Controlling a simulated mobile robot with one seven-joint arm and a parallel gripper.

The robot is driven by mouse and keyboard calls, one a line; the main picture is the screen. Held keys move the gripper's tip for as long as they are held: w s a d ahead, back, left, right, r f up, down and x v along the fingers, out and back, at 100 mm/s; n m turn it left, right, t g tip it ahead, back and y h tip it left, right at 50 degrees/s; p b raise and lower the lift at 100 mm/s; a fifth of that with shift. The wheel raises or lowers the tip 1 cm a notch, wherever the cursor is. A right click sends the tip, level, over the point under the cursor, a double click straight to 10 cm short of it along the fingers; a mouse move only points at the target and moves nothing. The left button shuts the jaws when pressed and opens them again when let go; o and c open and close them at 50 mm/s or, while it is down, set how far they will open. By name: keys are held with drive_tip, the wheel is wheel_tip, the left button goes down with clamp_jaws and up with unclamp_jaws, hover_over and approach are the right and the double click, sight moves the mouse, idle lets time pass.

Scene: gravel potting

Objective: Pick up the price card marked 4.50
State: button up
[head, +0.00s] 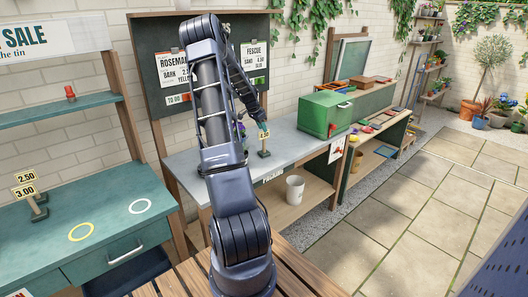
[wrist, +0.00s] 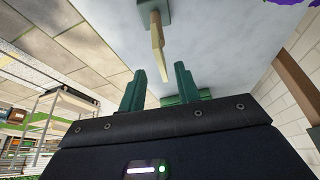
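A small yellow price card on a dark stand (head: 264,152) stands on the grey counter in the head view; its marking is too small to read surely. In the wrist view this card (wrist: 158,45) shows nearly edge-on on its base (wrist: 153,12). My gripper (head: 263,128) is at the card's top. In the wrist view its two green fingers (wrist: 160,68) are open, with the card's near end between the fingertips, apart from both. Two other cards, marked 2.50 (head: 25,176) and 3.00 (head: 25,190), stand on the green table at left.
The grey counter (head: 190,160) is mostly clear left of the card. A green box (head: 325,113) stands to its right, and a chalkboard with signs (head: 170,100) rises behind. A white bucket (head: 295,188) is on the shelf below. Yellow (head: 80,231) and white rings (head: 141,206) mark the green table.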

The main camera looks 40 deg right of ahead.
sight(264, 137)
drive_tip(key=x, duration=0.4)
drive_tip(key=shift+w+f, duration=0.1)
drive_tip(key=shift+f, duration=0.25)
drive_tip(key=c, duration=0.7)
clamp_jaws()
idle(0.4)
